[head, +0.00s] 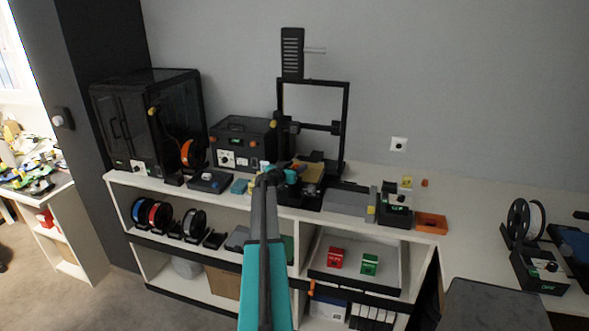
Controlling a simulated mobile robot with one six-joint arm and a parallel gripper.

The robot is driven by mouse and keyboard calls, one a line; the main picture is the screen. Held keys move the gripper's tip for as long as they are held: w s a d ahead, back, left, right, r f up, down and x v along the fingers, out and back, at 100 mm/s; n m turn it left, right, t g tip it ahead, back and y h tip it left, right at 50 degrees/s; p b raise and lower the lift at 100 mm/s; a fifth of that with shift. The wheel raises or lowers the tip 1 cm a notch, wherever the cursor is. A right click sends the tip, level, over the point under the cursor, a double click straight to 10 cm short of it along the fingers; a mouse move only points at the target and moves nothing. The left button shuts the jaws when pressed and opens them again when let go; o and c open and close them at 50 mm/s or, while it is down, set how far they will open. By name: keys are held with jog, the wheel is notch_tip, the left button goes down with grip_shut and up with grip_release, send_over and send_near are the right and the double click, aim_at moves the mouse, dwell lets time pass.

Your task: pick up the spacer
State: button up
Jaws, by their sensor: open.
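No piece in the head view is clear enough for me to name it as the spacer. A small orange piece (424,183) lies at the back of the bench top, right of a small yellow piece (407,181); both are too small to identify. My arm reaches up from the bottom middle, and my gripper (268,172) is at its far end, over or in front of the bench near the black open-frame printer (345,110). It is open. The fingertips are tiny and blend with small coloured items behind them. I cannot tell its height above the bench.
The white bench (370,178) carries an enclosed printer (150,120), a black control box (243,145), a grey slab (346,201) and an orange tray (431,224). Below are spools (194,223) and an open drawer (340,280) with red and green boxes. A dark surface (490,305) stands front right.

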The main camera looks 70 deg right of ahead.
jog(key=shift+d, duration=0.2)
dwell(0.5)
jog(key=c, duration=1.1)
